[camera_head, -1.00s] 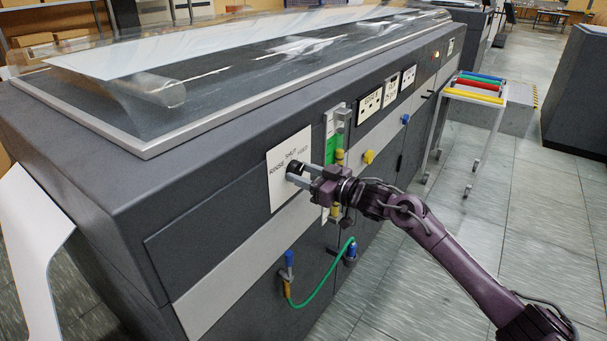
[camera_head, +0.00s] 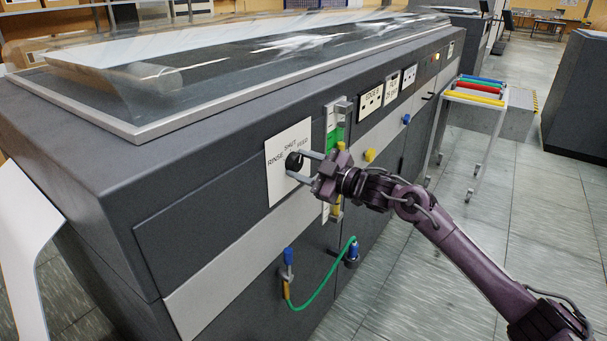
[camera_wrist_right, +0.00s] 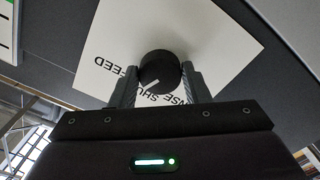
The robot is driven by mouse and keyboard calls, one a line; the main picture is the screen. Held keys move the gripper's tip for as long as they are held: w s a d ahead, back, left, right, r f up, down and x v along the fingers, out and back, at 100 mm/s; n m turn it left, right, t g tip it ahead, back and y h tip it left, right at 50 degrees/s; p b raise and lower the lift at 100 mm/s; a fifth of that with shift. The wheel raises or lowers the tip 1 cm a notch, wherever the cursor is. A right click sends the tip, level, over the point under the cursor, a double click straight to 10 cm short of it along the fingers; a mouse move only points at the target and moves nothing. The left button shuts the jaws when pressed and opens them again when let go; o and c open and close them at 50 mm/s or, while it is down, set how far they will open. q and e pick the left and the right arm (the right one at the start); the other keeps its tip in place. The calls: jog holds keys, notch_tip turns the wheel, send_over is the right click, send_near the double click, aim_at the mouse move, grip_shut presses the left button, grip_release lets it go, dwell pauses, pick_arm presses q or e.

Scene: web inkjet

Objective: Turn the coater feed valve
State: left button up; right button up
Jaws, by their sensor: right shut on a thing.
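The coater feed valve is a round black knob (camera_head: 294,162) on a white plate (camera_head: 277,185) lettered RINSE, SHUT and FEED, on the side of the dark grey machine. My right gripper (camera_head: 301,166) is shut on the knob, with one finger on each side. In the right wrist view, the knob (camera_wrist_right: 160,72) sits between the two fingers (camera_wrist_right: 158,82). Its white pointer line slants down and left, toward the SHUT–FEED side of the upside-down lettering. I cannot tell its exact mark. The fingers hide part of the lettering there. My left gripper is not in view.
A green hose (camera_head: 324,285) loops below the knob between blue-ended fittings. A yellow knob (camera_head: 369,155) and a blue knob (camera_head: 406,119) are farther right on the machine. A cart with coloured rollers (camera_head: 477,97) stands beyond. The tiled floor (camera_head: 500,220) at right is clear.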

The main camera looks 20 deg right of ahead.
jog(key=shift+f+n+b, duration=0.1)
jog(key=shift+n+b, duration=1.3)
jog(key=shift+n, duration=0.8)
jog(key=o, duration=1)
jog(key=shift+c, duration=0.2)
jog(key=shift+d, duration=0.1)
jog(key=shift+s+d, duration=0.25)
jog(key=shift+s, duration=0.05)
jog(key=b+v, duration=0.2)
jog(key=v, duration=0.5)
